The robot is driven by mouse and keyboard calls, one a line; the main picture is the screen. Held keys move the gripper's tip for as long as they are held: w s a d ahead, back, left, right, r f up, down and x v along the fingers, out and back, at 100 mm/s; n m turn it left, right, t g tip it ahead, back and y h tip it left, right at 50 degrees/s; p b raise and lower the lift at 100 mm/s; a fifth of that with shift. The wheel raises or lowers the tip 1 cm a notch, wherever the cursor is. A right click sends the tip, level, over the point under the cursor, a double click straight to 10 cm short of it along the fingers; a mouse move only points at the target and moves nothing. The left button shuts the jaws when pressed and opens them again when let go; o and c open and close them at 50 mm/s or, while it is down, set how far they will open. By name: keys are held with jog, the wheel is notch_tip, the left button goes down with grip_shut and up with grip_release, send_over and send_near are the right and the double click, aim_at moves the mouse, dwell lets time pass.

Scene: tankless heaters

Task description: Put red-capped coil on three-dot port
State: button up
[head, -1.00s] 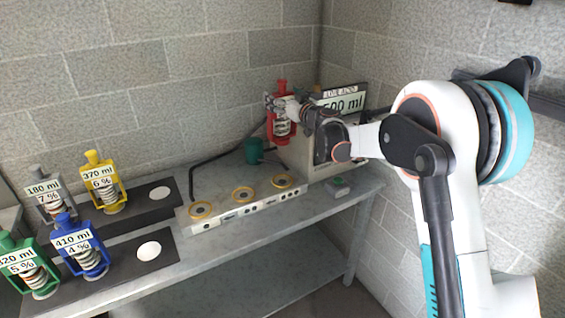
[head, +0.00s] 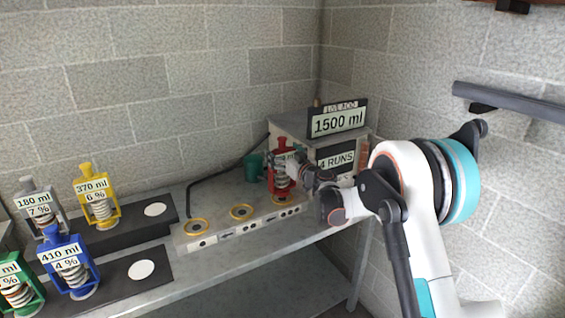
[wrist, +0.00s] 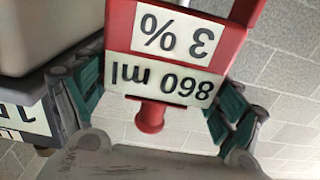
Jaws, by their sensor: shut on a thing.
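The red-capped coil (head: 282,168) is a red frame around a pale coil. In the wrist view its labels (wrist: 158,75) read 860 ml and 3 %, upside down, and its red knob (wrist: 150,117) shows below them. My gripper (head: 292,167) is shut on it from the right, with a finger on each side. The pale port block has three yellow-ringed ports: left (head: 197,227), middle (head: 241,212) and right (head: 284,198). The coil is upright over or just behind the right port; I cannot tell whether it touches.
Yellow (head: 97,198), grey (head: 41,208), blue (head: 69,262) and green (head: 17,284) coils stand on dark trays at left. A box with a 1500 ml sign (head: 338,119) stands behind the gripper.

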jog(key=shift+f, duration=1.15)
jog(key=shift+f+b, duration=0.1)
jog(key=shift+b, duration=0.25)
jog(key=o, duration=1.9)
jog(key=shift+o, duration=0.2)
